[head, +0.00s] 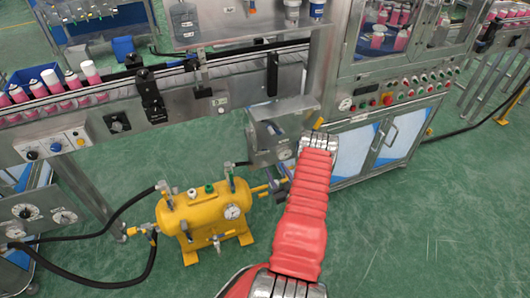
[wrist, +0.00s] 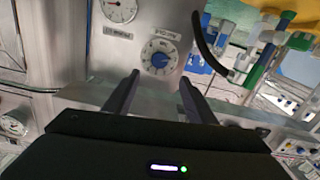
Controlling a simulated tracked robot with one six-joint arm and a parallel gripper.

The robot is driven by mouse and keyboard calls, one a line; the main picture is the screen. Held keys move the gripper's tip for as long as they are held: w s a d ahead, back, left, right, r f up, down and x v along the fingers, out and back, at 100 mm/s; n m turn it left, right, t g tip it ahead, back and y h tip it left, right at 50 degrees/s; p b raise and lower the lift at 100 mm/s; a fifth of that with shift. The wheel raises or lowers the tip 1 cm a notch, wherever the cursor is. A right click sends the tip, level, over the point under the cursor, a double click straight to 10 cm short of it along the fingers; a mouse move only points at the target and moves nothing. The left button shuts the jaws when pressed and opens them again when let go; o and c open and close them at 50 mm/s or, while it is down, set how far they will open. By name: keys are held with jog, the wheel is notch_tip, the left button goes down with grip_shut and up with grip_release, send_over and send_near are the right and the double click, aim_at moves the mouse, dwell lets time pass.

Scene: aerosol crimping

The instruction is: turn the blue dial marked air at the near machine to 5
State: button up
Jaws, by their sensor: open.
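In the wrist view, a round dial (wrist: 160,57) with a blue knob and a white scale ring sits on a grey metal panel (wrist: 143,30). A small label beside it is too blurred and tilted to read, and I cannot tell which number the knob points to. My gripper (wrist: 158,82) is open, its two dark fingers spread on either side of the dial's lower edge in the picture. Nothing shows between the fingers. In the head view my red-sleeved arm reaches to the machine's grey box (head: 262,133), and the gripper and dial cannot be made out there.
A white gauge (wrist: 118,10) is beside the dial. A yellow air tank (head: 207,212) with hoses stands on the green floor by the arm. A conveyor with pink cans (head: 68,103) runs at left. Open floor lies at right.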

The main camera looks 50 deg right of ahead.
jog(key=shift+w+d, duration=0.1)
jog(key=shift+w, duration=0.05)
jog(key=x, duration=1.3)
jog(key=shift+w, duration=0.2)
jog(key=shift+d, duration=0.1)
jog(key=shift+c, duration=0.6)
jog(key=c, duration=0.9)
